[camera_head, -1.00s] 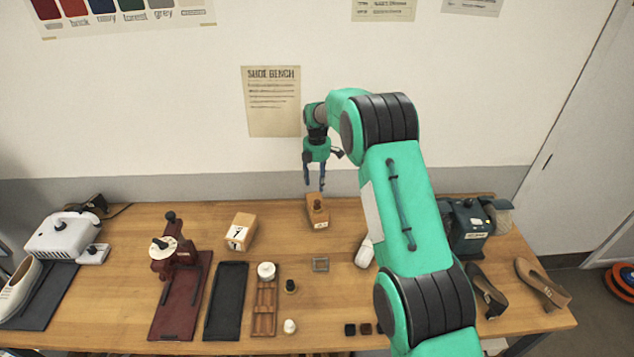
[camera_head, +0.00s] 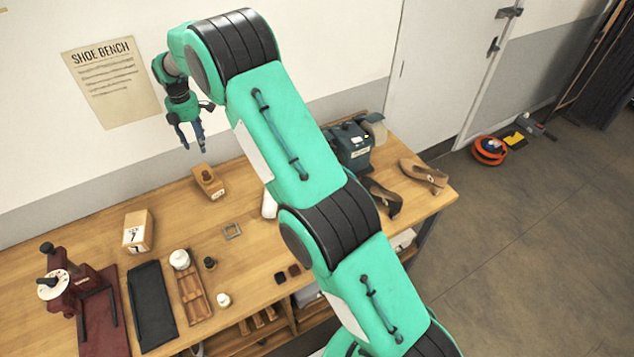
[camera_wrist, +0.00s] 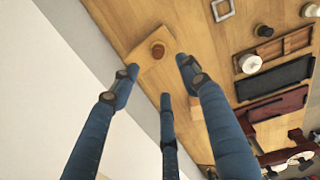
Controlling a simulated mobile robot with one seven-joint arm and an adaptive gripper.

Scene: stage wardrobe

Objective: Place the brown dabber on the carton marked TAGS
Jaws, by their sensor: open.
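The brown dabber (camera_head: 206,174) looks like a short round brown piece standing upright on top of a small tan carton (camera_head: 213,191) at the back of the bench. In the wrist view the dabber (camera_wrist: 158,50) sits on the carton's top face (camera_wrist: 145,64). The carton's label is too small to read here. My gripper (camera_head: 191,147) is open and empty, above the carton and apart from the dabber. In the wrist view its fingers (camera_wrist: 158,76) are spread, with nothing between them.
A larger numbered box (camera_head: 138,231) stands left of the carton. A dark green machine (camera_head: 350,147) stands right.

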